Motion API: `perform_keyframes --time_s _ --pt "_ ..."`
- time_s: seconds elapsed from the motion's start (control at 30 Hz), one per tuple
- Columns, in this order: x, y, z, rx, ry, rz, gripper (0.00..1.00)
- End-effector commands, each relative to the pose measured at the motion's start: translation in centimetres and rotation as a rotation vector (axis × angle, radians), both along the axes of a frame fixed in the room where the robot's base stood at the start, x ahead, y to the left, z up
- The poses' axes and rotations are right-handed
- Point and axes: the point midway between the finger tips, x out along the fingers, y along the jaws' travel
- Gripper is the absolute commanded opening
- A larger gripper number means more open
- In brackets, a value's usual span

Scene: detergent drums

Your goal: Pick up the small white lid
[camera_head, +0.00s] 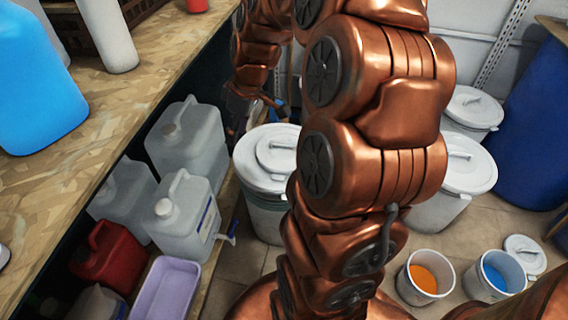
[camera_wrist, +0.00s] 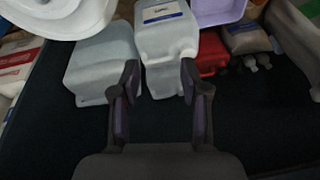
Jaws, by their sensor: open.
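A small white round lid with a raised handle (camera_head: 525,253) lies at the lower right of the head view, beside two small buckets. Another white lid with a handle (camera_head: 280,152) shows on top of a large white drum (camera_head: 266,196), left of my arm. My gripper (camera_wrist: 160,78) is open in the wrist view, with nothing between its fingers. In the head view my gripper is a dark shape at the upper left of the arm, near the jugs and drum. In the wrist view a white rounded rim (camera_wrist: 50,22), cut off, shows at the top left.
White jugs (camera_head: 185,215), a red canister (camera_head: 110,255) and a lilac tub (camera_head: 165,288) stand under the wooden worktop (camera_head: 60,190). Lidded white drums (camera_head: 465,170) and a blue barrel (camera_head: 530,130) stand right. Small buckets hold orange (camera_head: 424,280) and blue (camera_head: 494,275) contents.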

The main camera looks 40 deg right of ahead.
Motion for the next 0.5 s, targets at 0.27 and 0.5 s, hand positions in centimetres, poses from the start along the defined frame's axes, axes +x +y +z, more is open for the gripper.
perform_keyframes --time_s 0.27,0.5 --pt "3.8 -12.9 -11.0 -0.052 -0.154 0.046 0.45" --pt "3.7 -21.4 -16.3 -0.124 -0.229 0.065 0.45"
